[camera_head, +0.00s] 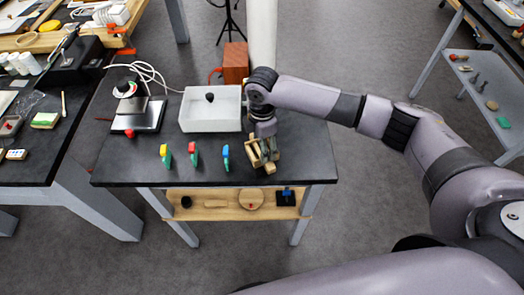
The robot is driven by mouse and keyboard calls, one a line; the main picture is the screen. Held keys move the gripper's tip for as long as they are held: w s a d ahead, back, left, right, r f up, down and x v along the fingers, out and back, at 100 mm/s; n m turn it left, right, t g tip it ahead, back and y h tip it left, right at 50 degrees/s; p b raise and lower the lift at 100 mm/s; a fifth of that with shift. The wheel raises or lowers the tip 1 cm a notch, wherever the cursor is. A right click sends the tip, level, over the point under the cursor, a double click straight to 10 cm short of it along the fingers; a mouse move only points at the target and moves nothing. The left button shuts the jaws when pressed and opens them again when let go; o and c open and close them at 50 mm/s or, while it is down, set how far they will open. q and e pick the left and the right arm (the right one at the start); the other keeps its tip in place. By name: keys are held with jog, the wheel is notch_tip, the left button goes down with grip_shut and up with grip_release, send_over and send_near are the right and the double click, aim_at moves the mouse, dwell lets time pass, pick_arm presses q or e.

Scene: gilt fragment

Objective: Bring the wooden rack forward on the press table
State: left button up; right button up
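The wooden rack (255,155) is a small light-wood piece near the right end of the dark press table (130,165). My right gripper (264,138) comes in from the right and points down right at the rack. The gripper's wrist and the rack overlap in the view, so its fingers are partly hidden. I cannot tell whether they are open or closed on the wood. My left gripper is not in view.
A pale box with a dark knob (210,112) stands just left of my gripper. Several small coloured pieces, such as a red-green one (193,155), stand in a row left of the rack. A press-like device (135,108) with a white cable is at the left.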

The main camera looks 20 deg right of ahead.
jog(key=shift+c, duration=0.9)
jog(key=shift+r, duration=0.15)
jog(key=shift+r, duration=0.2)
notch_tip(320, 180, up, 19)
jog(key=b, duration=0.3)
jog(key=w+d+m+p, duration=0.1)
jog(key=d+m+p, duration=0.3)
jog(key=d, duration=0.3)
jog(key=shift+w+a+f+p, duration=0.1)
jog(key=shift+f+p, duration=0.65)
jog(key=shift+f, duration=4.1)
jog(key=shift+a+f+p, duration=0.1)
jog(key=shift+f+p, duration=0.6)
jog(key=shift+f, duration=4.15)
jog(key=shift+f, duration=0.1)
